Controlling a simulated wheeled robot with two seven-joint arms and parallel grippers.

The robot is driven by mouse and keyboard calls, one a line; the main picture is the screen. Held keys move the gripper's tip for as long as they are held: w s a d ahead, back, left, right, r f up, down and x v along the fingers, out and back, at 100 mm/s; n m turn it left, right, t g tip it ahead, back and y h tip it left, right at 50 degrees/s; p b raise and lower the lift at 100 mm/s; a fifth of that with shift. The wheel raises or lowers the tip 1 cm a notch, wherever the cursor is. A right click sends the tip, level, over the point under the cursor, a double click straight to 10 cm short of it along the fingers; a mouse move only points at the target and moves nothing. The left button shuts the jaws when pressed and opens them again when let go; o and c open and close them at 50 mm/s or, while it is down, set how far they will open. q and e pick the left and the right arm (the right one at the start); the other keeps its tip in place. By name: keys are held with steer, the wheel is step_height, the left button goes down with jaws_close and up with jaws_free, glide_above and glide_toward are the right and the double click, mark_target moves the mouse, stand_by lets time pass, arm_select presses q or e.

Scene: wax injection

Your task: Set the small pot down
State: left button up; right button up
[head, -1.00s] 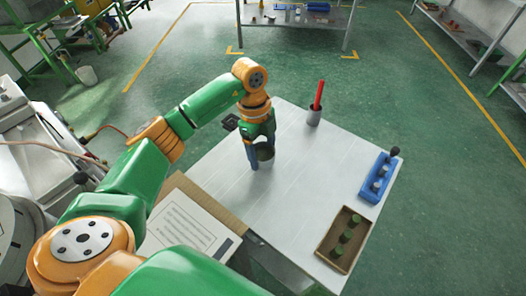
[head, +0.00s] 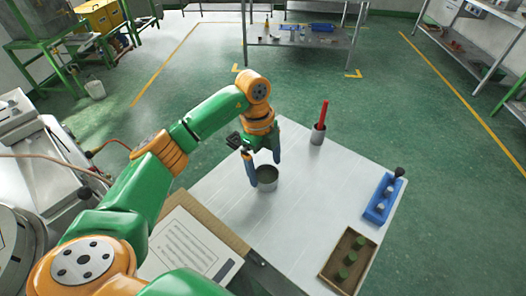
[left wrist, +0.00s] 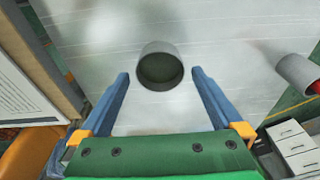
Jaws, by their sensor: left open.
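The small grey pot (head: 267,182) stands upright on the white table (head: 225,205), near its left part. It also shows in the left wrist view (left wrist: 160,68), where its dark inside faces the camera. My left gripper (head: 264,169) is open just above and behind the pot. In the left wrist view its two blue fingers (left wrist: 160,76) are spread wide, one on each side of the pot, with gaps between them and its wall. My right gripper is not in view.
A grey cup with a red stick (head: 318,136) stands at the back of the table. A blue rack (head: 383,200) and a brown tray with green pieces (head: 347,262) lie on the right. A printed sheet (head: 190,250) lies at the front left. The table's middle is clear.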

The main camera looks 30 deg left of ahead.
mark_target(261, 178)
arm_select(q)
step_height(261, 178, up, 9)
steer(key=a, duration=0.1)
steer(key=shift+a, duration=0.2)
steer(key=shift+w+f, duration=0.1)
steer(key=shift+f, duration=0.05)
